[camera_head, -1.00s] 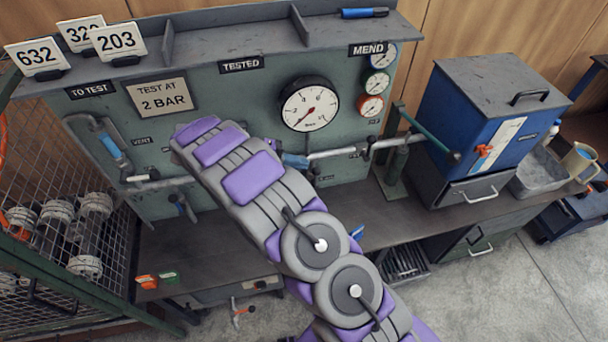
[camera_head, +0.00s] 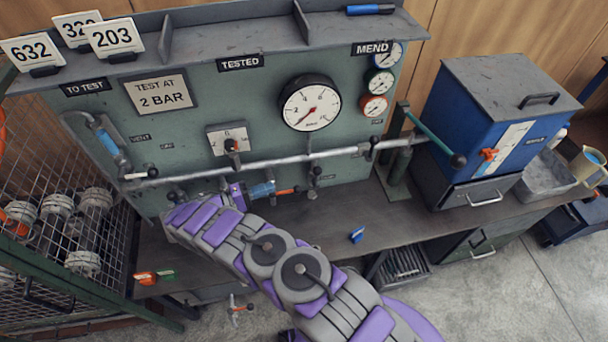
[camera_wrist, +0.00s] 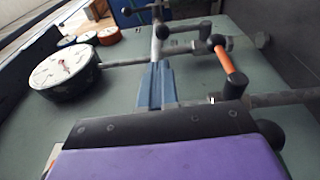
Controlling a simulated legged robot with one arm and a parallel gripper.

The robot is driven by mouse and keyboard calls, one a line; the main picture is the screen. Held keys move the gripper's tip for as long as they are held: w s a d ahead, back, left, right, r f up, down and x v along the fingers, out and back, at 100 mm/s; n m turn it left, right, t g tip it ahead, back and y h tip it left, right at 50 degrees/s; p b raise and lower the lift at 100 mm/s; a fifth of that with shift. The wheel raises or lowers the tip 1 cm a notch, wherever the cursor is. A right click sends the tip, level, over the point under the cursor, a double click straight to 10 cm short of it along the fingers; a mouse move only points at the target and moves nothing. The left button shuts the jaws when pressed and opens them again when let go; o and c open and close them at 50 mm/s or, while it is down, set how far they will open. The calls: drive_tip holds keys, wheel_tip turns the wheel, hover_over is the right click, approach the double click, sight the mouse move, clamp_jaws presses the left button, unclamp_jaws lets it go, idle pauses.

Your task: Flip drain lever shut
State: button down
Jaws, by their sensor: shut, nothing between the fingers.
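My gripper (camera_head: 264,189) is low in front of the green panel, pointing right below the long grey pipe. Its blue fingers are shut together and empty; they also show in the wrist view (camera_wrist: 156,86). A lever with an orange handle and dark ends (camera_head: 287,191) lies just right of the fingertips. In the wrist view the orange handle (camera_wrist: 229,62) is right of the fingers, with a gap visible between them. I take this for the drain lever, but its label is not readable. Contact at the fingertips cannot be told.
The grey pipe (camera_head: 268,163) crosses the panel above my gripper. A blue cabinet (camera_head: 468,128) stands right. The bench (camera_head: 400,214) has clear room; a small blue item (camera_head: 357,235) lies there.

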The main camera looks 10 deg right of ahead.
drive_tip(key=shift+a+f, duration=0.25)
drive_tip(key=shift+f, duration=0.25)
drive_tip(key=w+d+b, duration=0.2)
drive_tip(key=d, duration=1.1)
drive_tip(key=shift+w+d+r, duration=0.3)
drive_tip(key=shift+d, duration=0.1)
drive_tip(key=shift+r, duration=0.1)
